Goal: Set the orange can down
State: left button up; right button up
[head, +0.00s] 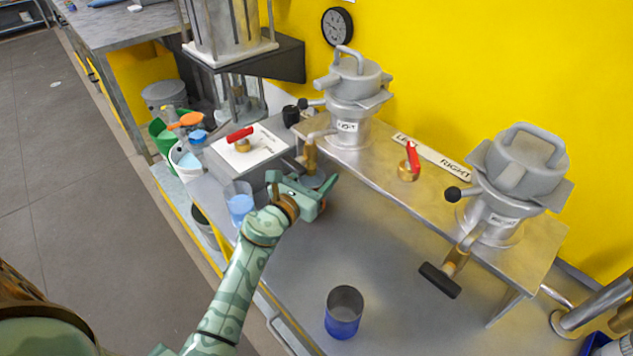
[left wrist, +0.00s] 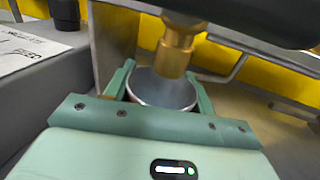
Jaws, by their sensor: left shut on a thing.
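My left gripper (head: 305,186) reaches in from the lower left and is shut on the orange can (head: 322,206). Only a small orange patch and the open rim of the can show in the head view; the gripper hides the rest. In the left wrist view the can (left wrist: 160,93) stands upright between the two fingers, its grey inside facing up. A brass spout (left wrist: 177,48) hangs over its mouth, under the left drum (head: 350,110). Whether the can's base touches the steel bench (head: 365,240) cannot be told. My right gripper is not in view.
A blue cup (head: 342,316) stands near the bench's front edge, and a clear blue one (head: 239,203) stands left of my gripper. The right drum (head: 505,180) has a black-handled spout (head: 445,275). A red-handled valve (head: 409,165) is on the shelf. The bench middle is clear.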

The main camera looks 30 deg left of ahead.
pick_arm(q)
jog(key=shift+f+b, duration=0.5)
jog(key=shift+f, duration=0.25)
jog(key=shift+f, duration=0.1)
jog(key=o, duration=1)
jog(key=shift+s+r, duration=0.1)
jog(key=shift+r, duration=0.1)
jog(key=s, duration=0.4)
jog(key=s+a, duration=0.1)
jog(key=s, duration=0.7)
jog(key=shift+a+f, duration=0.1)
jog(key=shift+a, duration=0.05)
